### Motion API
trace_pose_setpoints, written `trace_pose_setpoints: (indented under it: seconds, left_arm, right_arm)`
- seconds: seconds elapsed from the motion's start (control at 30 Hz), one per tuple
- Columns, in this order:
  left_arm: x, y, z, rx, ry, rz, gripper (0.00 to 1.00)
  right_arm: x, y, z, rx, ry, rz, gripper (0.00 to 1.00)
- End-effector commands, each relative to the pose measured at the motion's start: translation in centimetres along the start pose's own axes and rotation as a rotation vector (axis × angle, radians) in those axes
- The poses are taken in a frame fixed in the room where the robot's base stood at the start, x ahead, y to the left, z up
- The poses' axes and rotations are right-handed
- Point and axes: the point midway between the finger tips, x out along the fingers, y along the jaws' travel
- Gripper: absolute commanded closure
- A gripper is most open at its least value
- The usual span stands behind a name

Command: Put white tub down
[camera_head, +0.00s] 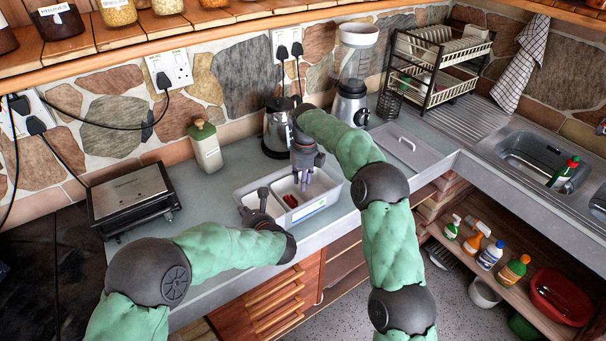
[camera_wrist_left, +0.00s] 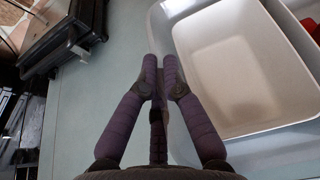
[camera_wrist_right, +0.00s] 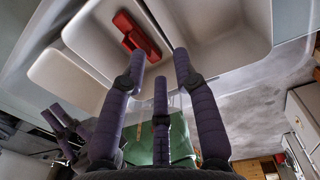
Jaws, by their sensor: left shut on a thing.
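The white tub (camera_head: 330,197) is an open, divided container with a blue and green label on its front, at the front of the grey worktop. I cannot tell if its base touches the worktop. A red object (camera_wrist_right: 140,36) lies in one compartment. My left gripper (camera_head: 263,192) is at the tub's left side; its fingers (camera_wrist_left: 161,62) are together at the tub's rim (camera_wrist_left: 158,32), shut on it. My right gripper (camera_head: 304,183) is over the tub, and its fingers (camera_wrist_right: 160,58) are spread apart with nothing visibly between them.
A kettle (camera_head: 277,128) and blender (camera_head: 350,100) stand behind the tub. A grey lidded panel (camera_head: 402,145), dish rack (camera_head: 440,65) and sink (camera_head: 535,155) are to the right. Worktop between grill and tub is clear.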

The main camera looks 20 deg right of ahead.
Motion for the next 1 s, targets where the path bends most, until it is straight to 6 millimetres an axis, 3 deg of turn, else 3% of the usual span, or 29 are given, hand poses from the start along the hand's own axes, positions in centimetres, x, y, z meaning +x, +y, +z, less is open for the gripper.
trace_pose_setpoints:
  seconds: [0.17, 0.63, 1.0]
  left_arm:
    - [0.0, 0.1, -0.3, 0.005, 0.005, 0.0, 1.0]
    - [0.0, 0.1, -0.4, 0.005, 0.006, 0.0, 1.0]
    - [0.0, 0.1, -0.4, 0.005, 0.005, 0.0, 1.0]
  right_arm:
    - [-1.8, 0.0, 0.1, 0.0, -0.005, -0.001, 0.7]
    - [-10.9, 0.1, 0.1, 0.0, -0.004, 0.0, 0.7]
    - [-13.1, 0.1, 0.0, 0.0, -0.001, 0.0, 0.7]
